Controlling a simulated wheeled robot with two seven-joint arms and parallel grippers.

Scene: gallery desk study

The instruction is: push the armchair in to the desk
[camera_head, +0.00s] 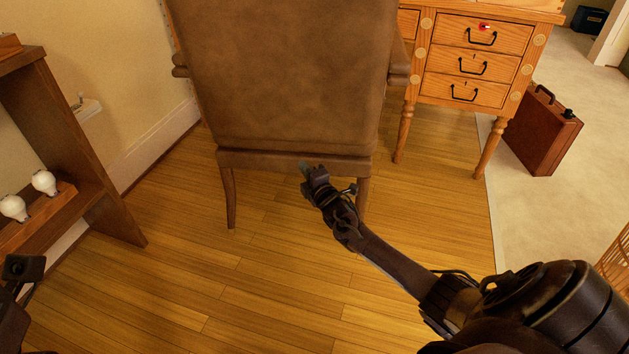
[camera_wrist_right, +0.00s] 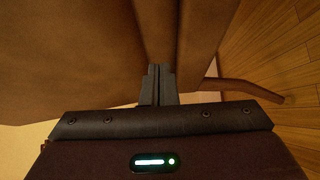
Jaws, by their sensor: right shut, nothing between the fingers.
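The brown leather armchair (camera_head: 285,75) stands with its back to me, in front of the wooden desk (camera_head: 478,60). Its seat edge and rear legs show below the backrest. My right gripper (camera_head: 305,167) is shut and empty, at the lower back of the armchair near the seat rail. In the right wrist view the shut fingertips (camera_wrist_right: 158,72) are against or very close to the brown leather (camera_wrist_right: 70,50); I cannot tell if they touch. A part of my left arm shows at the lower left edge of the head view, but its fingers do not show.
A wooden shelf (camera_head: 85,160) with white bulb-like objects (camera_head: 44,182) stands at the left. A brown case (camera_head: 543,132) stands on the pale carpet right of the desk. The wood floor (camera_head: 270,290) behind the armchair is clear.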

